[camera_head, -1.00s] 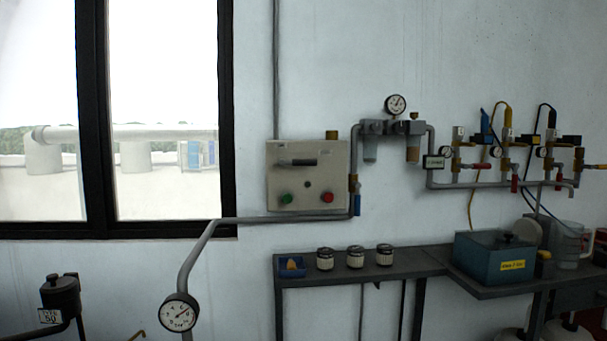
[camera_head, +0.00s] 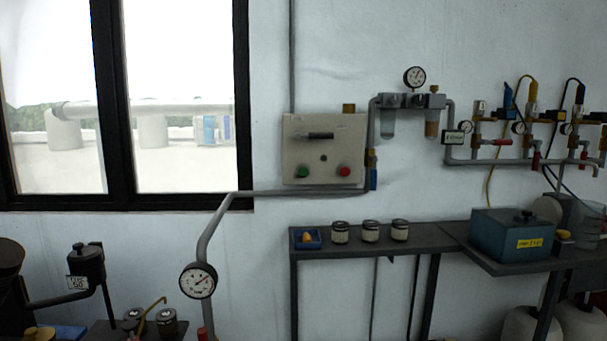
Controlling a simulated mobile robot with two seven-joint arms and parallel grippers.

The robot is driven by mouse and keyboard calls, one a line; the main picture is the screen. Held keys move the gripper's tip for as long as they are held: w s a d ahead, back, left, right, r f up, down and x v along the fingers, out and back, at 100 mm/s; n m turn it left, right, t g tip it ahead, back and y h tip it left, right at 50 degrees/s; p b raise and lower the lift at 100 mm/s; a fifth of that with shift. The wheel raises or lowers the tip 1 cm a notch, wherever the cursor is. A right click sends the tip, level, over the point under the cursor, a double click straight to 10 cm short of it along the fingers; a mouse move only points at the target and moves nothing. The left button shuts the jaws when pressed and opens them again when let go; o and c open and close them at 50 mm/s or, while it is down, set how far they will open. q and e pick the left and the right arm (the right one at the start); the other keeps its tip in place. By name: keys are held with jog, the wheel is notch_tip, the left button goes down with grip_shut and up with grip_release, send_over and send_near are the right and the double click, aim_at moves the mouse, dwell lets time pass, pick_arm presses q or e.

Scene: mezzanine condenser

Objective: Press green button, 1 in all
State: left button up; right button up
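The green button (camera_head: 303,172) is at the lower left of a beige control box (camera_head: 323,125) on the wall. A red button (camera_head: 344,171) is at the box's lower right. A small dark knob (camera_head: 323,158) lies between and above them, and a dark horizontal handle (camera_head: 314,136) crosses the upper part of the box. Nothing covers the green button. Neither of my grippers shows in the head view.
A grey pipe with a gauge (camera_head: 198,280) rises in front of the wall, left of the box. A narrow shelf (camera_head: 415,237) below the box holds a blue tray (camera_head: 296,240) and several jars. A teal box (camera_head: 511,236) stands at right.

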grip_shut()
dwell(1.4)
